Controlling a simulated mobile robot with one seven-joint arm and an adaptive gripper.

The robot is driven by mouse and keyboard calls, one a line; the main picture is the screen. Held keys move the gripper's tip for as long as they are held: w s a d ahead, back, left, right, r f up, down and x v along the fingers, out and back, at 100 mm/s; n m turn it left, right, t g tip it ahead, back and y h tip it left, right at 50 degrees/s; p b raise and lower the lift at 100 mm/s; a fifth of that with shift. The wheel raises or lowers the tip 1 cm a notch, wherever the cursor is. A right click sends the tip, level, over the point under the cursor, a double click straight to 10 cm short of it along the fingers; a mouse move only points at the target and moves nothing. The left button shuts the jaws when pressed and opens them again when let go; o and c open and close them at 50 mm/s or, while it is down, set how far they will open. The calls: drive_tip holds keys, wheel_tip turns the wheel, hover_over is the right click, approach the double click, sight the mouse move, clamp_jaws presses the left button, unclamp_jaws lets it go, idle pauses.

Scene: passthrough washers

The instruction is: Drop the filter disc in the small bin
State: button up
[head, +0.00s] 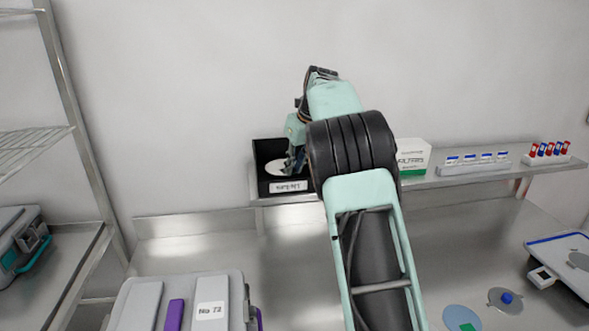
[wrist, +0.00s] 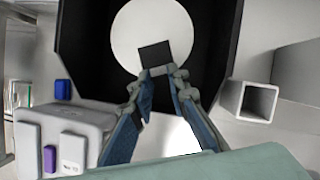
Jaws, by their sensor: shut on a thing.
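The white filter disc (wrist: 152,38) has a dark square tab (wrist: 155,56). My gripper (wrist: 158,72) is shut on this tab, seen in the wrist view. The small black bin (wrist: 215,75) lies behind and around the disc in that view. In the head view the bin (head: 263,152) stands on the raised shelf with a white label on its front. The white disc (head: 275,166) shows within the bin's outline there, beside my gripper (head: 292,168). I cannot tell whether the disc touches the bin floor. My arm hides the bin's right side.
A white and green filters box (head: 413,157), a grey rack (head: 474,164) and a rack of red and blue vials (head: 547,152) stand right along the shelf. Below are a lidded grey case (head: 140,305), a blue disc (head: 459,317) and a grey disc (head: 497,298).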

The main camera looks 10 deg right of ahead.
drive_tip(key=shift+f, duration=0.6)
drive_tip(key=shift+f, duration=0.6)
drive_tip(key=o, duration=0.7)
drive_tip(key=v, duration=1.3)
drive_tip(key=shift+w+r, duration=0.1)
drive_tip(key=shift+r, duration=0.05)
